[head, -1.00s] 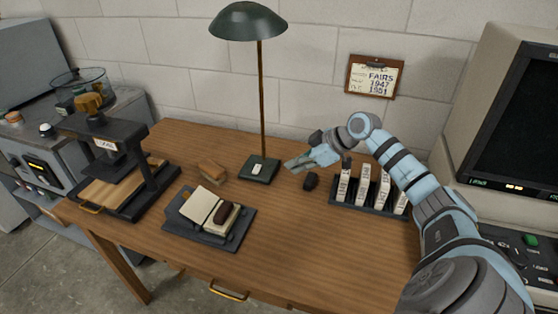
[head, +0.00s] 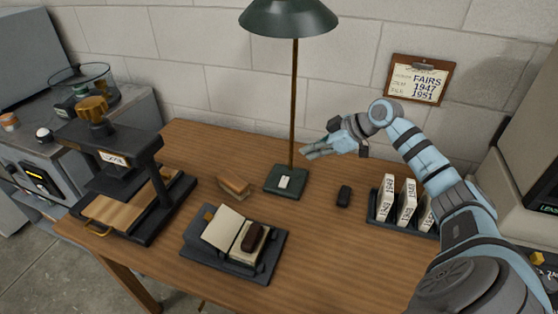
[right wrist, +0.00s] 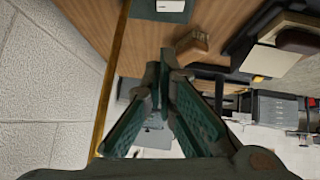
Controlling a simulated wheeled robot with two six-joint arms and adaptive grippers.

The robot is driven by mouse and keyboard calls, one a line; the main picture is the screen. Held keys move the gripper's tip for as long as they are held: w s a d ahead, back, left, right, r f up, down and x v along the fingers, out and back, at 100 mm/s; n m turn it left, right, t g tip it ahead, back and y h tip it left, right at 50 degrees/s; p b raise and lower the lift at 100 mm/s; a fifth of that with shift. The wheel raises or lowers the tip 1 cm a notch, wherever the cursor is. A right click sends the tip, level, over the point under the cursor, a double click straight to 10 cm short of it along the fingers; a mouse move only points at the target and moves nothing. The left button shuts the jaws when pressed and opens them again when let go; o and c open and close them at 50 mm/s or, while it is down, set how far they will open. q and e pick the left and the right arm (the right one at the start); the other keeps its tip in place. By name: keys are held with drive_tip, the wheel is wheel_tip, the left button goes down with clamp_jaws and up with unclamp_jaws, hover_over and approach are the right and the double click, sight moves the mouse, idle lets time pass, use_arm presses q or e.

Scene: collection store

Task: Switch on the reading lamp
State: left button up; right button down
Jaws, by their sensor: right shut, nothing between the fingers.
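The reading lamp has a dark green shade (head: 290,18), a thin brass pole (head: 294,105) and a square green base (head: 286,182) on the desk. A white rocker switch (head: 284,182) sits on top of the base. No glow shows at the shade. My right gripper (head: 304,153) is shut and empty, just right of the pole and above the base. In the right wrist view, the shut fingertips (right wrist: 166,62) point towards the base (right wrist: 150,10), apart from it, with the switch (right wrist: 171,5) at the top edge. The brass pole (right wrist: 113,80) runs left of the fingers. My left gripper is not in view.
A dark press (head: 110,165) stands at the desk's left. An open book on a grey cradle (head: 220,262) and a tan block (head: 234,186) lie left of the base. A small black object (head: 344,196) and a rack of white boxes (head: 400,228) stand to the right.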

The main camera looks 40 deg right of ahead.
drive_tip(key=w, duration=0.1)
drive_tip(key=b, duration=0.1)
hover_over(288, 179)
drive_tip(key=f, duration=0.4)
drive_tip(key=s+f, duration=0.1)
drive_tip(key=f, duration=0.1)
drive_tip(key=shift+a+f, duration=0.1)
drive_tip(key=shift+a, duration=0.05)
drive_tip(key=f, duration=0.2)
drive_tip(key=w+f+b, duration=0.1)
drive_tip(key=shift+f, duration=0.4)
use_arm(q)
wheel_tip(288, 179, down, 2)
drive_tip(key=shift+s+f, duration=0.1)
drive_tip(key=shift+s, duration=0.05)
use_arm(e)
drive_tip(key=shift+f, duration=0.4)
